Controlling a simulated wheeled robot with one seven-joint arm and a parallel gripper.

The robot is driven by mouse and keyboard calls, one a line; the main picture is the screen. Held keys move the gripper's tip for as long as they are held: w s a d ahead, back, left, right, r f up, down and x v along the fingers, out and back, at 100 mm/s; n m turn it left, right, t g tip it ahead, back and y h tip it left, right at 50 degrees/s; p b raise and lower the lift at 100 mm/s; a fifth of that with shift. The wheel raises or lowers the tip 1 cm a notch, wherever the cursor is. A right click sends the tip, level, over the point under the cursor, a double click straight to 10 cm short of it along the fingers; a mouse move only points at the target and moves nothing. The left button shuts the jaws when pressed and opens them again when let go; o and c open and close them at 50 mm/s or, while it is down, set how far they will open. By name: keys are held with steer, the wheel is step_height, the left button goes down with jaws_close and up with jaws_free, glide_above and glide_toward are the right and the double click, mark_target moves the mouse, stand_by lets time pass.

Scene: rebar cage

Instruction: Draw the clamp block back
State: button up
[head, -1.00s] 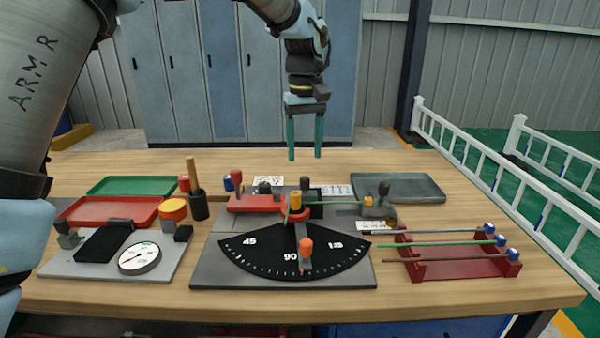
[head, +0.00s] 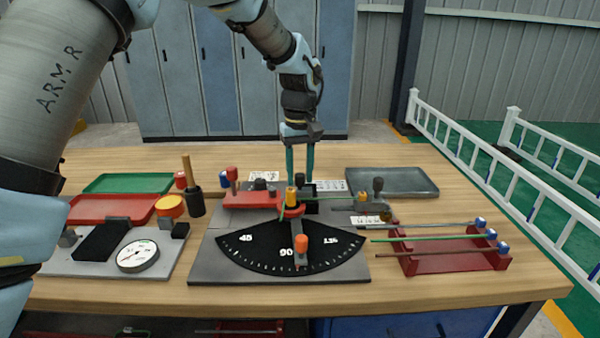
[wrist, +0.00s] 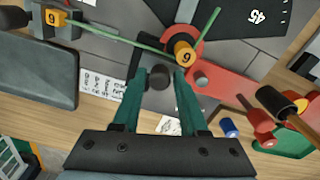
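A dark block with an upright dark knob (head: 307,190), which looks like the clamp block, stands behind the yellow-capped centre pin (head: 291,196) of the bending jig. In the wrist view the round knob (wrist: 159,76) shows between the fingertips. My gripper (head: 300,180) is open, pointing down, with one teal finger on each side of the knob; I cannot tell whether either finger touches it. A green bar (head: 338,198) runs from the centre pin to a yellow-capped stop (head: 362,198) at the right. The block's lower part is partly hidden.
A red arm with a red knob (head: 248,199) lies left of the pin. A black angle dial (head: 262,255) is in front. A grey tray (head: 400,181) is behind right, a red rack with bars (head: 450,263) at right. Red (head: 112,208) and green trays are at left.

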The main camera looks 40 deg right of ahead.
jaws_close()
stand_by(1.0)
